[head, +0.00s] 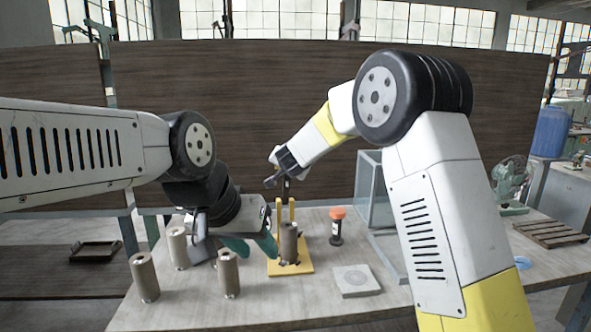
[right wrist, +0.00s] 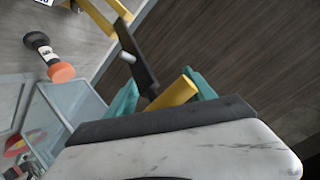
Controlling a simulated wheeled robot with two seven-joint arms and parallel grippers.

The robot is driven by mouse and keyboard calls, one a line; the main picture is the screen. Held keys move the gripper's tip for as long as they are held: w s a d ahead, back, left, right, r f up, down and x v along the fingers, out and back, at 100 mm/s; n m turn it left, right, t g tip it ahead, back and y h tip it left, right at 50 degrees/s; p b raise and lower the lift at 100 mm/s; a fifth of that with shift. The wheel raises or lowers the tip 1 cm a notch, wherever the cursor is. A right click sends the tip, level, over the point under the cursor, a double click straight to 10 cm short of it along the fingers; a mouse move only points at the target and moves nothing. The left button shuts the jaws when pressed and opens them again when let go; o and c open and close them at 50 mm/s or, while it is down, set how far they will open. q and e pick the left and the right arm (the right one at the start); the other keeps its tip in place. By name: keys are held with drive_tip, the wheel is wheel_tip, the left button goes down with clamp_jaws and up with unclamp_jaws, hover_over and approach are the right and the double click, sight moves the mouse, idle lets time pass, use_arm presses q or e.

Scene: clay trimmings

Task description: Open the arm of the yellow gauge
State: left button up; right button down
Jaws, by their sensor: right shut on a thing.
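The yellow gauge (head: 303,268) stands on the table, with a flat base and two upright yellow posts. A brown clay cylinder (head: 288,244) stands upright on it. Its dark arm (right wrist: 137,58) rises above the posts, seen in the right wrist view, and has a yellow handle (right wrist: 178,92) at its end. My right gripper (right wrist: 162,90) is shut on this handle; in the head view its fingers are small and partly hidden. My left gripper (head: 252,246) has its teal fingers apart, left of the gauge, with nothing visible between them.
Several brown cylinders (head: 144,277) stand at the table's left. An orange-topped tool (head: 336,226) stands right of the gauge, near a glass-sided case (head: 373,190). A pale square tile (head: 355,281) lies in front. The table's front right is clear.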

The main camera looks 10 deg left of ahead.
drive_tip(key=shift+f, duration=0.65)
drive_tip(key=c, duration=0.7)
unclamp_jaws()
drive_tip(key=shift+o, duration=1.4)
drive_tip(key=shift+w, duration=0.1)
drive_tip(key=shift+r, duration=0.15)
drive_tip(key=shift+r, duration=0.1)
drive_tip(key=v, duration=0.7)
drive_tip(key=shift+s, duration=0.35)
drive_tip(key=shift+d, duration=0.1)
